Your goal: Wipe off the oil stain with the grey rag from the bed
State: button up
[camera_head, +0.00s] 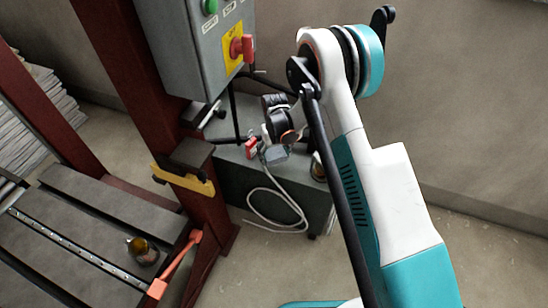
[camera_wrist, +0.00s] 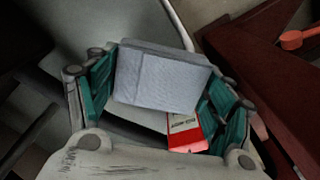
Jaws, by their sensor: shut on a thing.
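My gripper (camera_wrist: 158,92) is shut on the grey rag (camera_wrist: 163,78), a folded light-grey block between its teal-padded fingers in the wrist view. In the head view the rag is a small grey shape (camera_head: 275,153) at the end of my arm, in front of the dark machine cabinet. The slatted grey bed (camera_head: 100,205) lies at the lower left, apart from my gripper. I cannot make out an oil stain on it.
A round brownish jar-like object (camera_head: 142,250) sits on the bed. A dark red post (camera_head: 135,95) and an orange lever (camera_head: 180,262) stand between bed and cabinet (camera_head: 240,180). A control box (camera_head: 195,45) hangs above. A red-and-white item (camera_wrist: 187,133) shows beside the rag.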

jog(key=shift+r+p, duration=0.3)
jog(key=shift+r, duration=0.8)
